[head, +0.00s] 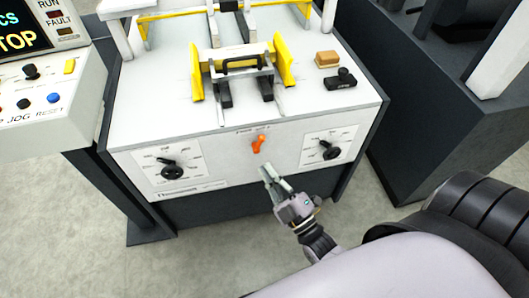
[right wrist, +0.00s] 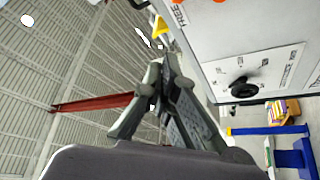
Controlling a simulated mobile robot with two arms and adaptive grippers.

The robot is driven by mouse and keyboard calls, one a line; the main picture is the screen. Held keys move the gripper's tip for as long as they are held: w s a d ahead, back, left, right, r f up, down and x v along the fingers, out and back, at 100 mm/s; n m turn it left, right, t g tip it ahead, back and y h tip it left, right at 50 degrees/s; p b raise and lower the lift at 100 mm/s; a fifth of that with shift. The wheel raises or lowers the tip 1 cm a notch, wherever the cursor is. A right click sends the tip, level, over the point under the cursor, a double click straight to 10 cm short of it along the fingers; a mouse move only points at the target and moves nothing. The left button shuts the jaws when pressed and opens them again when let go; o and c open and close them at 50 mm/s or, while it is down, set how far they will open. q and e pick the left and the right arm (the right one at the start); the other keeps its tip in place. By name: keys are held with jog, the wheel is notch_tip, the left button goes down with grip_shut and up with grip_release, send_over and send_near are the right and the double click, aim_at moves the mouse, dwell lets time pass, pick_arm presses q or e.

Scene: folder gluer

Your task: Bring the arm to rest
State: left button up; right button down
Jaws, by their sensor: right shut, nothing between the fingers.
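My right gripper (head: 268,174) is in front of the machine's white front panel, just below the orange lever (head: 259,144). Its fingers are shut with nothing between them, and a gap shows between fingertips and lever. In the right wrist view the shut fingers (right wrist: 165,65) point up beside the panel. My left gripper is in neither view.
The panel carries a left black dial (head: 172,170) and a right black dial (head: 329,150). Yellow guides (head: 284,62) and a tan block (head: 327,59) are on the machine top. A control console (head: 45,100) stands at left, a dark cabinet (head: 420,130) at right.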

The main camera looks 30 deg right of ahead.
jog(key=s+f+m+g+p, duration=0.15)
jog(key=s+f+g, duration=0.3)
jog(key=f, duration=1.05)
jog(key=s+f+m+g+b, duration=0.1)
jog(key=s+f+m+g, duration=0.35)
jog(key=f, duration=0.95)
jog(key=s+d+f+m+g+h, duration=0.1)
jog(key=s+f+g, duration=0.4)
jog(key=s+f, duration=0.3)
jog(key=s+d+f+m+g+h+p, duration=0.1)
jog(key=s+f+g, duration=0.5)
jog(key=s, duration=0.9)
notch_tip(320, 180, down, 3)
jog(key=shift+m, duration=0.7)
